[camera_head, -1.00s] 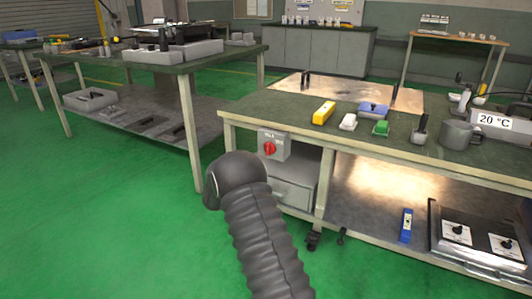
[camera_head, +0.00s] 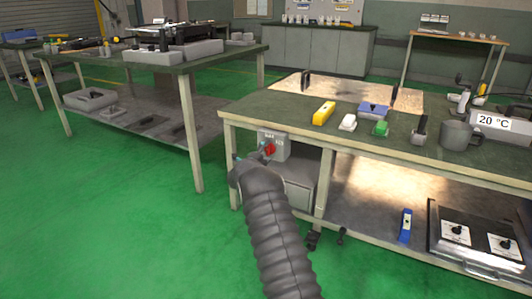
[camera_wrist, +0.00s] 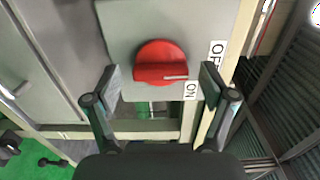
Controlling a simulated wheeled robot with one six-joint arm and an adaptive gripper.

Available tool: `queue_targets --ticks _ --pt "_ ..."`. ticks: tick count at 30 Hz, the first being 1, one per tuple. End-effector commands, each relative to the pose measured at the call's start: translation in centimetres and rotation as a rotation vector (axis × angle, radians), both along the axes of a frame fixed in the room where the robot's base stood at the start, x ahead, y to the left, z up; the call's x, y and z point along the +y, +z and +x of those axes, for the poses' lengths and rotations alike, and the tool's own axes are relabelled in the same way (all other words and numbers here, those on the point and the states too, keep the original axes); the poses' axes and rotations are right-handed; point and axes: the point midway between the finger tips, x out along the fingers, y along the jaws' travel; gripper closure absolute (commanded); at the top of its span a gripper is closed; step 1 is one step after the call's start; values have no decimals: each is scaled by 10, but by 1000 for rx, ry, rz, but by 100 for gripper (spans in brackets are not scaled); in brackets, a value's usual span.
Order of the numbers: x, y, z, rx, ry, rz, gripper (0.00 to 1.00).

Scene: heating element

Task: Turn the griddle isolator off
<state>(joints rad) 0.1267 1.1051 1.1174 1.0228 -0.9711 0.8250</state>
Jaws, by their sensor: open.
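The griddle isolator is a grey box (camera_head: 280,152) under the left front edge of the green-topped bench, with a red rotary knob (camera_head: 269,149). In the wrist view the red knob (camera_wrist: 160,62) fills the upper middle, and its white pointer mark points at the "ON" label (camera_wrist: 190,91). Another label, partly cut off and starting "OF", is at its right. My gripper (camera_wrist: 161,80) is open, with one finger on each side of the knob's lower part in the picture. I cannot tell whether the fingers touch it. The gripper (camera_head: 252,156) shows small in the head view, partly hidden by my arm.
The bench (camera_head: 400,150) carries a metal griddle plate (camera_head: 345,95), a yellow block (camera_head: 324,112), a mug (camera_head: 456,136) and a 20 °C display (camera_head: 494,122). A bench leg (camera_head: 323,190) stands right of the isolator. The green floor at left is clear.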

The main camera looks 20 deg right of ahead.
Motion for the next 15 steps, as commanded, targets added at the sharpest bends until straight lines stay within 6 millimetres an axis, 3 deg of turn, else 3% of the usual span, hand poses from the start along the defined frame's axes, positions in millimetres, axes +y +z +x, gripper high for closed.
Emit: queue_targets --ticks 7,15 --pt "0 0 1 0 0 0 17" --pt "0 0 0 0 0 0 77"
